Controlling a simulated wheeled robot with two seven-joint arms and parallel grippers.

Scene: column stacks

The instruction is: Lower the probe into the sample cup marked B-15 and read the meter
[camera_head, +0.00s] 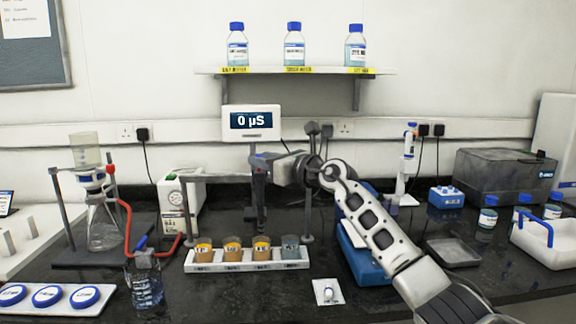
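The meter (252,122) is a white box with a dark screen that reads 0 µS. Several small sample cups stand in a white rack (220,267): three hold orange-yellow liquid, such as the middle one (262,248), and the rightmost cup (290,247) looks grey. Their markings are too small to read, so I cannot tell which is B-15. A slim dark probe (262,218) hangs upright above and behind the cups. My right gripper (260,178) is at the probe's upper part; its fingers overlap it and their gap is hidden. My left gripper is out of view.
Thin grey posts stand beside the rack. A flask (104,228) on a stand with red tubing is at left, near a glass beaker (146,287) and blue lids (47,297). A blue device (362,260) is right of the rack, partly behind my arm. A dark tray (453,252) lies farther right.

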